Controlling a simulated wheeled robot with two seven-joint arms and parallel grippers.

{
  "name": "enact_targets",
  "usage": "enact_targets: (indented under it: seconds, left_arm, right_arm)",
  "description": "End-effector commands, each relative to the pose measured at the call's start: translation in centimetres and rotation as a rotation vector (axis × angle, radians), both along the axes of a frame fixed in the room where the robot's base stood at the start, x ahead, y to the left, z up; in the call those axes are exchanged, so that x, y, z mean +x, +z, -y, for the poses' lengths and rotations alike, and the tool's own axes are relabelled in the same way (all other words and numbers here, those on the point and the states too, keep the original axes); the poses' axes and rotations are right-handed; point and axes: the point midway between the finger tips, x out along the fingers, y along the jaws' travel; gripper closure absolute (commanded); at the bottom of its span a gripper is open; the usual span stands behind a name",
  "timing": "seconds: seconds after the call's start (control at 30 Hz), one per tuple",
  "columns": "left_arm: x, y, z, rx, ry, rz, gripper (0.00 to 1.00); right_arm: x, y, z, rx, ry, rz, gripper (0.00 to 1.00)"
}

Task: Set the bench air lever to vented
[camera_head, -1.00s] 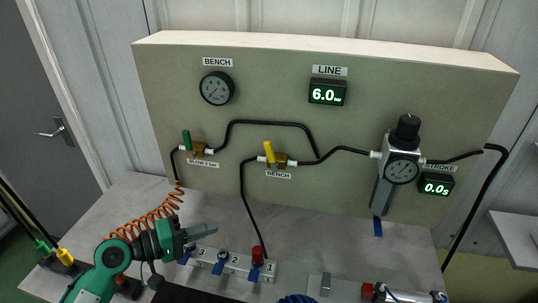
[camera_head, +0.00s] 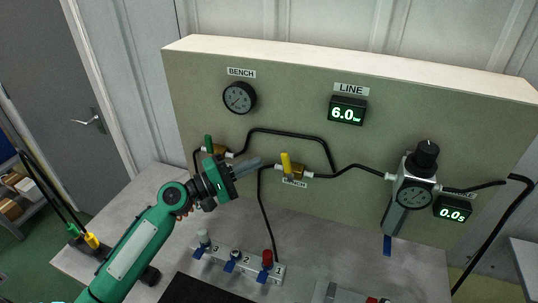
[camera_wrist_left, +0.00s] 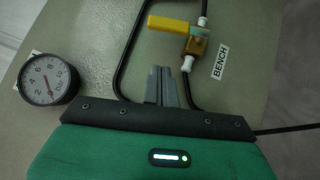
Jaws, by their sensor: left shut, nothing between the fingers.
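The bench air lever is a yellow handle (camera_head: 286,162) on a brass valve (camera_head: 296,171) above the BENCH label (camera_head: 294,183). In the head view the handle stands nearly upright, leaning slightly left. In the left wrist view the yellow handle (camera_wrist_left: 168,23) and brass valve (camera_wrist_left: 196,45) lie beyond the fingertips. My left gripper (camera_head: 256,162) is shut and empty. In the head view its tips show to the left of the handle, with a gap between; it also shows in the left wrist view (camera_wrist_left: 172,72). My right gripper is not in view.
A green-handled valve (camera_head: 209,143) sits left on the panel, partly behind my left gripper. The BENCH gauge (camera_head: 239,97) is above it; the LINE display (camera_head: 347,110) reads 6.0. Black hoses (camera_head: 330,150) run along the panel. A manifold (camera_head: 238,262) stands on the bench below.

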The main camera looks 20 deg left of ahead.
Motion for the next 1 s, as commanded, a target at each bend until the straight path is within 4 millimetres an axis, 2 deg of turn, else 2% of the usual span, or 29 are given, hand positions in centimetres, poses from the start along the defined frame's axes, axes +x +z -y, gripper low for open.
enact_targets:
  seconds: [0.03, 0.1, 0.4, 0.83, 1.0]
  left_arm:
    - [0.7, 0.9, 0.8, -0.001, -0.002, 0.002, 1.0]
    - [0.6, 0.9, 1.7, -0.001, -0.001, -0.001, 1.0]
    - [0.5, 1.1, 4.2, 0.001, 0.0, -0.001, 1.0]
    - [0.4, 1.0, 4.6, 0.002, 0.0, 0.001, 1.0]
    - [0.4, 1.7, 5.1, 0.002, -0.001, 0.003, 1.0]
  right_arm:
    - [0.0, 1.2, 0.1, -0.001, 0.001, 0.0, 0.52]
    - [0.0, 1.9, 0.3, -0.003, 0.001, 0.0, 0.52]
    - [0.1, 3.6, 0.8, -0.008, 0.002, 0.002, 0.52]
    - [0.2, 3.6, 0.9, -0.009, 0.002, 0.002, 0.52]
    - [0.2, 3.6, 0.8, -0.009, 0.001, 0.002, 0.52]
